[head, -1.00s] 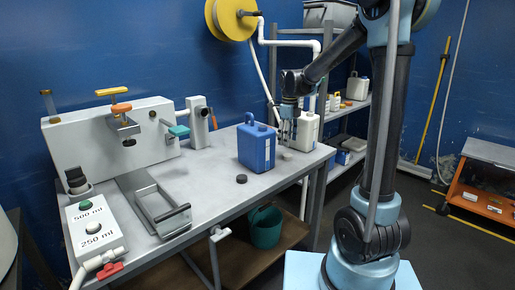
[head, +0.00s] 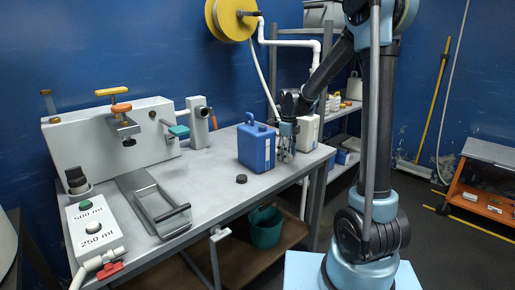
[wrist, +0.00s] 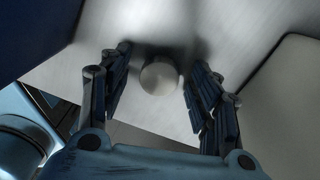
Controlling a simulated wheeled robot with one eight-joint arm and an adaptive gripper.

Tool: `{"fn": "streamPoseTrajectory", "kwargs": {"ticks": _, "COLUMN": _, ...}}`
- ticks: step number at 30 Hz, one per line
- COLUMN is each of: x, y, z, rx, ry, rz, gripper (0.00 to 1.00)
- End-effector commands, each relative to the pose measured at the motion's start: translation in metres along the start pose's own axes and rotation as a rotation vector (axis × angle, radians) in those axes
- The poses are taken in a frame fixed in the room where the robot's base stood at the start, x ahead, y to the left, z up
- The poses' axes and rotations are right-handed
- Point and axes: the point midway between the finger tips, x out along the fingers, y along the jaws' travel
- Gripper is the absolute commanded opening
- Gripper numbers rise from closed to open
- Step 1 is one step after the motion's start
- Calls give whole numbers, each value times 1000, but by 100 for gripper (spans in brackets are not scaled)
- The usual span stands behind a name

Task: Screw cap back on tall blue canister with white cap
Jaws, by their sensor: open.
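The blue canister (head: 256,148) stands upright on the grey bench with its handle at the top left. I cannot make out a cap on it. A pale round cap (wrist: 160,77) lies on the bench in the wrist view, between and just beyond the fingers. My gripper (head: 286,157) points down just right of the blue canister, low over the bench. Its fingers are open on either side of the cap in the wrist view (wrist: 160,95), with gaps at both sides. In the head view the fingers hide the cap.
A white canister (head: 307,136) stands close right of my gripper. A dark cap (head: 241,179) lies in front of the blue canister. A metal tray (head: 160,209), a clamp fixture (head: 85,140) and a button box (head: 96,229) occupy the left. Bench between is clear.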

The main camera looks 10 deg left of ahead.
Motion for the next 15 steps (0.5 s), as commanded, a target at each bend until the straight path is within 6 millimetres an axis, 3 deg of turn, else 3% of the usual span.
{"fn": "streamPoseTrajectory", "kwargs": {"ticks": 2, "x": 0, "y": 0, "z": 0, "rx": 0, "ry": 0, "rz": 0, "gripper": 57}}
{"fn": "streamPoseTrajectory", "kwargs": {"ticks": 9, "x": 0, "y": 0, "z": 0, "rx": 0, "ry": 0, "rz": 0, "gripper": 5}}
{"fn": "streamPoseTrajectory", "kwargs": {"ticks": 15, "x": -1, "y": 0, "z": 0, "rx": 0, "ry": 0, "rz": 0, "gripper": 4}}
